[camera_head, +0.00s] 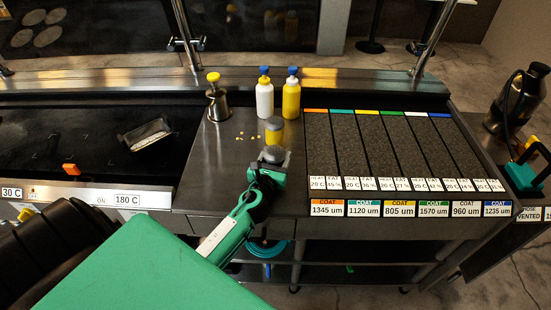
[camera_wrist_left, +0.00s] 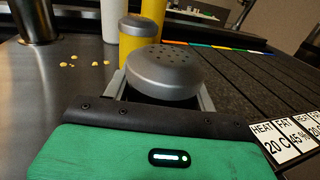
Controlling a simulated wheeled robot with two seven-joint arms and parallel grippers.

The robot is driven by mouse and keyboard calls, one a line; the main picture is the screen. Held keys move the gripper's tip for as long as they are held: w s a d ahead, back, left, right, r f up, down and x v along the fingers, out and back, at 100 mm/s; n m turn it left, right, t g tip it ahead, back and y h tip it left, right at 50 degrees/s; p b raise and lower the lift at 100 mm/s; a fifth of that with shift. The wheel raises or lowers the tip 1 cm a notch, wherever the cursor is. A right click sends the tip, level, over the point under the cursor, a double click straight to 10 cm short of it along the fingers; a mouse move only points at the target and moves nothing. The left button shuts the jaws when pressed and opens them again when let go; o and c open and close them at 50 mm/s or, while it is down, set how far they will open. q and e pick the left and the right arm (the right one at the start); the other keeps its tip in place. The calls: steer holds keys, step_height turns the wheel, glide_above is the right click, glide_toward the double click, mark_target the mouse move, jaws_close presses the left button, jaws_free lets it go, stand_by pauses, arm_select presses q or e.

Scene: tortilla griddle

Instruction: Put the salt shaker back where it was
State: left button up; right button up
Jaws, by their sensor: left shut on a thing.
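My left gripper (camera_head: 270,165) is shut on a shaker with a grey domed, perforated cap (camera_wrist_left: 163,70), which I take to be the salt shaker. In the head view the shaker's cap (camera_head: 272,155) shows above the jaws, at the front of the steel counter. The jaws hide most of its body, and I cannot tell if its base touches the counter. The shaker looks upright. Right behind it stands a yellow shaker with a grey cap (camera_head: 274,131), which also shows in the left wrist view (camera_wrist_left: 138,32). My right gripper is not in view.
A white bottle (camera_head: 264,98) and a yellow bottle (camera_head: 291,98) stand behind. A steel pot with a yellow knob (camera_head: 218,104) is at left, with yellow crumbs (camera_head: 247,137) nearby. Striped dark panels (camera_head: 365,148) lie right; the griddle (camera_head: 80,135) with a tray (camera_head: 148,134) is left.

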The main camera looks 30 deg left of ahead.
arm_select(q)
steer(key=o, duration=1.2)
steer(key=shift+f, duration=0.15)
steer(key=o, duration=0.5)
steer(key=shift+s+r, duration=0.1)
steer(key=shift+r, duration=0.1)
steer(key=b+v, duration=0.2)
steer(key=v, duration=0.9)
steer(key=shift+s+d, duration=0.15)
steer(key=shift+s, duration=0.2)
steer(key=shift+r, duration=0.1)
